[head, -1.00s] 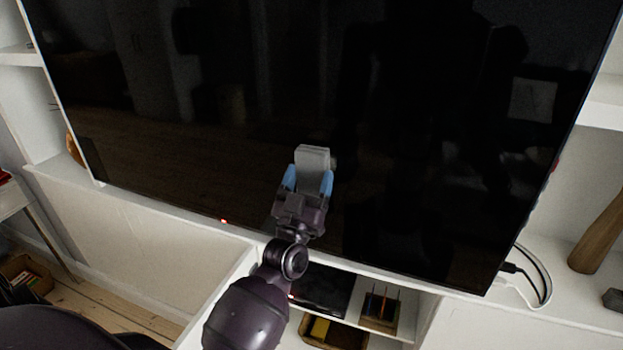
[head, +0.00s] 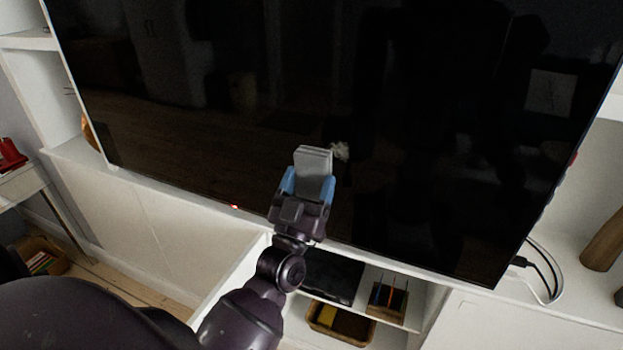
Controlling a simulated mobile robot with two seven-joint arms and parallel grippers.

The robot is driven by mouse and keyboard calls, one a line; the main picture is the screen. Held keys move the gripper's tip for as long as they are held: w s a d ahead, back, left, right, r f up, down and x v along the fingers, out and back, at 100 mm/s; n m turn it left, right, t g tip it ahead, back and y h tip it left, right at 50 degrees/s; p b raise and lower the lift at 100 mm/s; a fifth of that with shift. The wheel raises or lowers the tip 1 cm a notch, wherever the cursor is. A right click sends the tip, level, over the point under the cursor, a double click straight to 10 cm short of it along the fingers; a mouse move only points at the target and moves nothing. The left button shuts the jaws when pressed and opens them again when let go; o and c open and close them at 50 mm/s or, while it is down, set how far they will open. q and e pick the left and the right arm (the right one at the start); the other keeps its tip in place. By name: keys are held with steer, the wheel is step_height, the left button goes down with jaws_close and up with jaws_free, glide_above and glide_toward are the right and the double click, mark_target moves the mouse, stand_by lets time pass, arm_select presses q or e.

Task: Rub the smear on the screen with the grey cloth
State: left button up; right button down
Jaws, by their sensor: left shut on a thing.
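The large black screen (head: 440,160) fills most of the head view and leans with the camera's tilt. A small whitish smear (head: 341,150) shows on it, just right of the cloth's top edge. My left gripper (head: 311,186), with blue fingers, is shut on the grey cloth (head: 314,160), a folded block that sticks up beyond the fingertips. The cloth is in front of the lower middle of the screen. I cannot tell whether it touches the glass. The cloth may hide part of the smear. My right gripper is not in view.
The screen stands on a white unit (head: 180,195) with open shelves below. The shelves hold a basket (head: 350,327) and a pencil holder (head: 386,300). A black cable (head: 540,258) and a brown vase (head: 604,240) are at the right. A red object (head: 10,154) is at far left.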

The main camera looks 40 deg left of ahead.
arm_select(q)
steer(key=shift+s+d, duration=0.15)
steer(key=shift+s, duration=0.6)
steer(key=shift+s+d, duration=0.15)
steer(key=shift+s, duration=0.6)
